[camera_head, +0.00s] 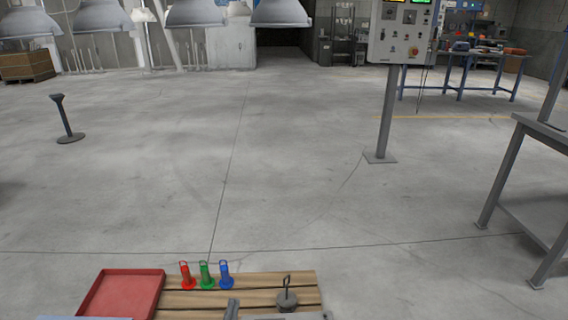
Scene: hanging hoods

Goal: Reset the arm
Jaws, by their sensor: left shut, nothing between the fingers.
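My left gripper (232,308) shows only as a small grey piece at the bottom edge, in front of the wooden slatted surface. It is shut and holds nothing. Most of its arm is below the picture. My right gripper is not in view. Several grey hanging hoods (281,12) line the top left of the head view, far from my gripper.
Red (187,277), green (206,276) and blue (226,276) pieces stand on the slatted wood (262,280), between a red tray (125,292) and a grey hooked piece (287,299). A control box (402,32) stands on a post. A metal table (541,127) is right. Mid-floor is clear.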

